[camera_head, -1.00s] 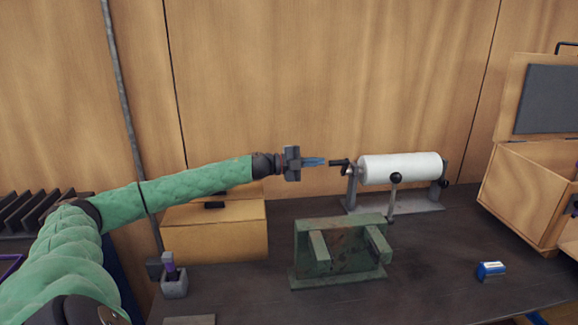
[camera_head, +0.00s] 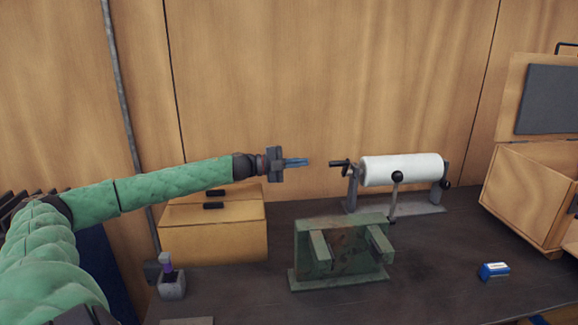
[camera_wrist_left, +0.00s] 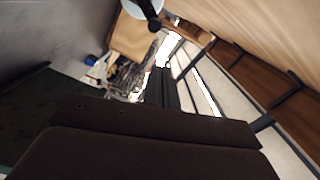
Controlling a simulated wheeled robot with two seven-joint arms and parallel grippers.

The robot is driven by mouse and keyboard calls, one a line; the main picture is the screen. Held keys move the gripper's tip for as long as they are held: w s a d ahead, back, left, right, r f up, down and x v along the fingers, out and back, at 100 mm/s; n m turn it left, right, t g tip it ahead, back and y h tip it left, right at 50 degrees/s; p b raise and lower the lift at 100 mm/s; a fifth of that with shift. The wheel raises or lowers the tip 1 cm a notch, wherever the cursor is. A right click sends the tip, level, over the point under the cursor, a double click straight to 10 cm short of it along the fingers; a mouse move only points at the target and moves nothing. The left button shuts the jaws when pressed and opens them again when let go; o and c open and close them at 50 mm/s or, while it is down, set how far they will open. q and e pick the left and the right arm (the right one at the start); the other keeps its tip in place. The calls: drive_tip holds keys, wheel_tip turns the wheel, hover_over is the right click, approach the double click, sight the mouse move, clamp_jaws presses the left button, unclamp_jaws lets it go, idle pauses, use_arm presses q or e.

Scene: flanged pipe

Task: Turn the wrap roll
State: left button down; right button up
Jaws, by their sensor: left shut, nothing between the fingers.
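The white wrap roll (camera_head: 402,169) lies level on a grey metal stand (camera_head: 420,207) at the back of the bench, right of centre. A dark crank handle (camera_head: 339,163) sticks out at its left end. A lever with a black ball knob (camera_head: 397,177) stands in front of the roll. My left gripper (camera_head: 303,162) is shut and empty, pointing right, a short gap left of the crank handle. In the left wrist view, part of the white roll (camera_wrist_left: 140,8) shows at the top edge, with a dark knob below it. My right gripper is not in view.
A green metal fixture (camera_head: 340,250) stands in front of the roll. A yellow box (camera_head: 213,232) with dark handles sits below my left forearm. A small grey holder (camera_head: 172,286) is at the left, a blue-and-white block (camera_head: 494,271) at the right, and an open wooden case (camera_head: 528,200) beyond it.

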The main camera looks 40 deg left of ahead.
use_arm(q)
drive_tip(key=v, duration=0.3)
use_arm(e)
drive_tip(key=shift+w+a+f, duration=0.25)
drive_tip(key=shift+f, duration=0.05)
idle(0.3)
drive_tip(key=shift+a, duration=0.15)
